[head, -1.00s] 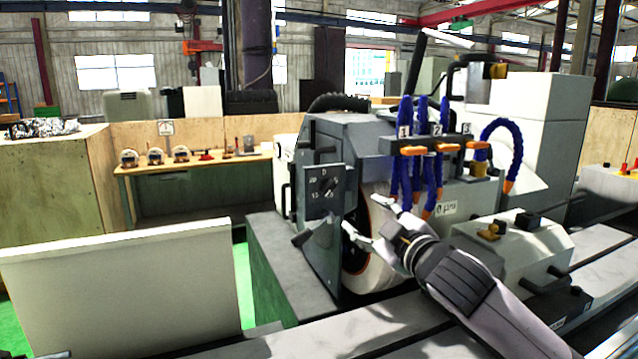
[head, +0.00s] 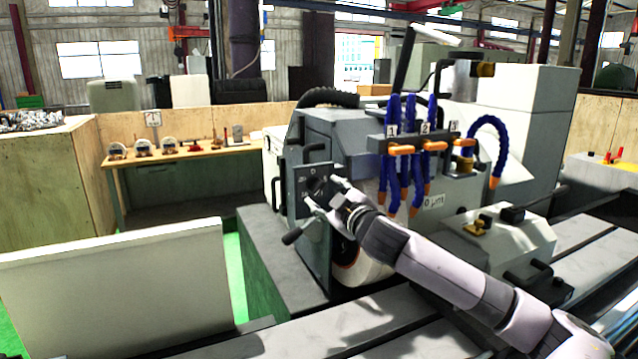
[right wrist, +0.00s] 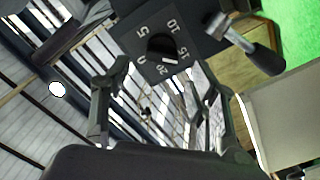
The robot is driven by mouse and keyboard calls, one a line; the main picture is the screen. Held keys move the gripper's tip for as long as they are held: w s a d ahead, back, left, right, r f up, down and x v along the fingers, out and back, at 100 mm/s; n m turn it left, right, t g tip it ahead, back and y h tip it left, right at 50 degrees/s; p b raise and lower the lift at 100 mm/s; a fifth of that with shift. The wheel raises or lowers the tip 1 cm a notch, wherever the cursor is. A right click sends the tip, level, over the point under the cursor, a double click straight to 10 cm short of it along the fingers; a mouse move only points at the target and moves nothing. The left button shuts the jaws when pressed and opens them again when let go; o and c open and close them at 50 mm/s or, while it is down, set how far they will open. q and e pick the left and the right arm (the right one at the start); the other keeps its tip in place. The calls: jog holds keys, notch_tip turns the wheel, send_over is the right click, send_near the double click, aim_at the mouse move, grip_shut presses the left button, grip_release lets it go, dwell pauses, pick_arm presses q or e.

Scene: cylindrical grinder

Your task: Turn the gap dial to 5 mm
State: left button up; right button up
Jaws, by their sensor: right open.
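The gap dial is a dark round knob (right wrist: 160,46) on a grey plate (right wrist: 128,35) marked 0, 5, 10, 15 and 20 in the right wrist view. A white mark on its edge appears to lie between 15 and 20. In the head view the plate (head: 303,176) is on the front of the grinder head, and the dial is partly hidden by my fingers. My right gripper (head: 322,193) is open in front of the dial. In the right wrist view its fingers (right wrist: 158,68) stand apart on either side below the knob, apparently not touching it. My left gripper is out of view.
A lever with a dark handle (head: 292,236) sticks out just below the plate. Blue coolant hoses (head: 393,150) with orange nozzles hang right of it. The grinding wheel (head: 362,268) is behind my right wrist. A pale panel (head: 110,290) stands at the left.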

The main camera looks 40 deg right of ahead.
aim_at(318, 188)
jog(key=p+x, duration=0.1)
jog(key=x, duration=0.2)
jog(key=shift+w+r, duration=0.1)
jog(key=shift+r, duration=0.05)
jog(key=shift+w+d+p, duration=0.2)
jog(key=shift+w+p, duration=0.2)
jog(key=shift+w, duration=0.25)
jog(key=shift+f, duration=0.2)
jog(key=shift+c, duration=0.5)
jog(key=c, duration=1.1)
